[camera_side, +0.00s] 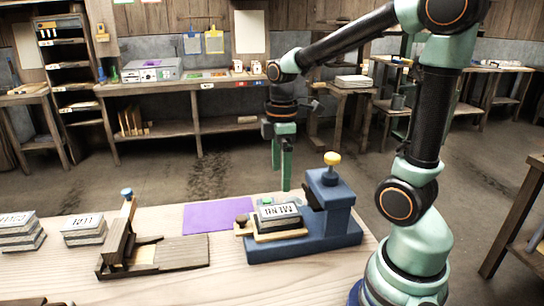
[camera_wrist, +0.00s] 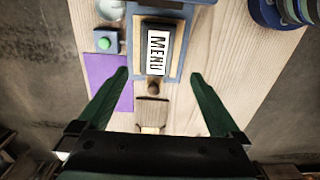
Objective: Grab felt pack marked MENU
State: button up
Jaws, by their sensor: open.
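The felt pack marked MENU (camera_side: 279,213) is a dark block with a white label. It lies on a light wooden slide (camera_side: 277,236) at the left end of a blue press-like device (camera_side: 330,210) with a yellow knob. In the wrist view the MENU pack (camera_wrist: 157,52) sits at top centre, its label facing up. My gripper (camera_side: 281,180) is open and empty, pointing down above and behind the pack in the side view. In the wrist view my gripper's fingers (camera_wrist: 160,74) stand wide apart, left and right of the pack's line, not touching it.
A purple sheet (camera_side: 212,218) lies left of the pack. A small block with a green button (camera_wrist: 104,43) stands close beside the pack. The front tabletop is bare.

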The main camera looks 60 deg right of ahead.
send_over(279, 210)
jog(key=f, duration=0.6)
jog(key=shift+s+a, duration=0.2)
jog(key=shift+s, duration=0.1)
jog(key=shift+w+d+f, duration=0.1)
jog(key=shift+w+f, duration=0.05)
jog(key=shift+f, duration=1.2)
jog(key=shift+w+f, duration=0.15)
jog(key=shift+f, duration=1.15)
jog(key=c, duration=1.4)
jog(key=shift+r, duration=0.1)
